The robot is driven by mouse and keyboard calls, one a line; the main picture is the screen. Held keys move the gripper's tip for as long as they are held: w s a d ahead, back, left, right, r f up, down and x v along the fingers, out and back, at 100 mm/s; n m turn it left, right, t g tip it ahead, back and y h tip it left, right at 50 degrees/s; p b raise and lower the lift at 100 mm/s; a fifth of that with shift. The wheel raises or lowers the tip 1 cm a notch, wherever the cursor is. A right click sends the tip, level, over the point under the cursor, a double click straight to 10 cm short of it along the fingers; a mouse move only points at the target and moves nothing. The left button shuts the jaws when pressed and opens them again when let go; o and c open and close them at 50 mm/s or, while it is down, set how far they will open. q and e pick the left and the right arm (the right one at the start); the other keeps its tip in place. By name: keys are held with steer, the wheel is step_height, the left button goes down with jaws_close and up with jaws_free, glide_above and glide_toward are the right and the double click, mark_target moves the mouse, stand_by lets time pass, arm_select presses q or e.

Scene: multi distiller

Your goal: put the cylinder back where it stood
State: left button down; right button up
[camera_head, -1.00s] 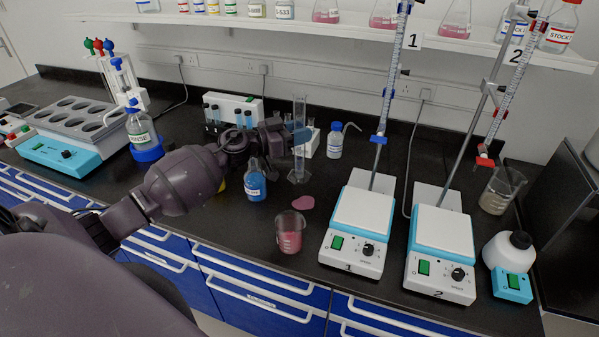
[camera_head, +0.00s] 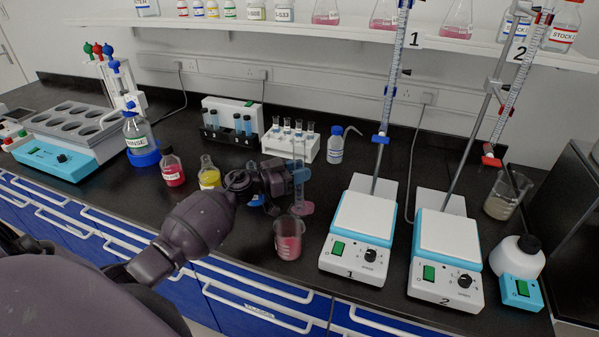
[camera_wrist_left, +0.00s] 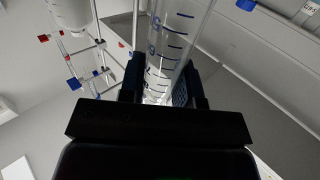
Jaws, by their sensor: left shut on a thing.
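The clear graduated cylinder (camera_head: 299,187) is upright in my left gripper (camera_head: 293,168). In the left wrist view the cylinder (camera_wrist_left: 174,42) with its dark scale marks stands between the two fingers of the gripper (camera_wrist_left: 160,82), which is shut on it. In the head view its foot overlaps the pink round patch (camera_head: 305,209) on the bench, behind the beaker of pink liquid (camera_head: 289,239). I cannot tell whether the foot touches the bench. The gripper hides part of the cylinder and most of a blue bottle. My right gripper is not in view.
Hotplate 1 (camera_head: 357,248) stands right of the beaker, hotplate 2 (camera_head: 446,262) beyond it. A white tube rack (camera_head: 291,145) and a wash bottle (camera_head: 335,147) stand behind. Yellow (camera_head: 209,176) and red (camera_head: 173,170) bottles stand left of the gripper.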

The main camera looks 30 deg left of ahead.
arm_select(q)
steer(key=c, duration=0.8)
jaws_free()
steer(key=v, duration=1.2)
